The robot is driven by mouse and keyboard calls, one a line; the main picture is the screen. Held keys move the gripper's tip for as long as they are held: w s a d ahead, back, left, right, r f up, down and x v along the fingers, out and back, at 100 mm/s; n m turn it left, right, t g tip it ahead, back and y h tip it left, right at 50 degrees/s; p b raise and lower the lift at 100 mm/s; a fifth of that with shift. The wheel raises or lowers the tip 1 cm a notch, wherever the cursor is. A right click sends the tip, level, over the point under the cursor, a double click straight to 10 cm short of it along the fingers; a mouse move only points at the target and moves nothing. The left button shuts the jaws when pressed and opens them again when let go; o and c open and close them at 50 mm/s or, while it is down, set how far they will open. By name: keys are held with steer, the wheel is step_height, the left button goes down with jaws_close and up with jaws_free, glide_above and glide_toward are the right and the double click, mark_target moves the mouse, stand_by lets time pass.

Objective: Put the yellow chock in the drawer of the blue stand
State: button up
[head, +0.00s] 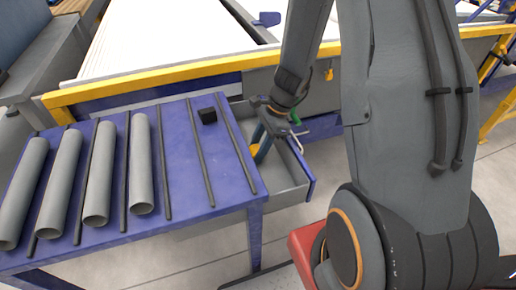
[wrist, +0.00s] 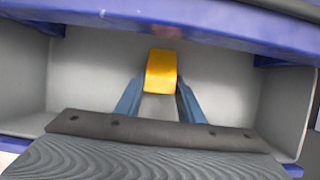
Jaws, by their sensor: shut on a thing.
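The yellow chock (wrist: 161,70) is between the fingertips of my gripper (wrist: 160,90) in the wrist view, with the grey inside of the drawer (wrist: 90,80) behind it. My gripper is shut on the chock. In the head view my gripper (head: 262,143) reaches down into the open drawer (head: 285,180) at the right side of the blue stand (head: 185,160). A small part of the chock (head: 256,150) shows there. I cannot tell whether the chock touches the drawer's floor.
Several grey pipes (head: 141,165) lie on the left of the stand's top between dark rails (head: 200,155). A black block (head: 207,116) sits near the back of the top. A yellow rail (head: 150,76) runs behind the stand.

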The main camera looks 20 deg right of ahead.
steer(key=o, duration=1.1)
steer(key=shift+f, duration=0.1)
steer(key=p+v, duration=0.2)
steer(key=v, duration=1)
steer(key=shift+s+d+r+n+h, duration=0.2)
steer(key=shift+s+r+n+h, duration=0.55)
steer(key=shift+s+r+n, duration=1.4)
steer(key=shift+s+d+r+n+h, duration=0.25)
steer(key=shift+s+r+n+h, duration=0.65)
steer(key=shift+s+n, duration=2.25)
steer(key=shift+s+d+r+n+h, duration=0.2)
steer(key=shift+s+r+n+h, duration=0.35)
steer(key=shift+s+r+n, duration=1.65)
steer(key=shift+s+f+n, duration=0.3)
steer(key=shift+f+n, duration=0.1)
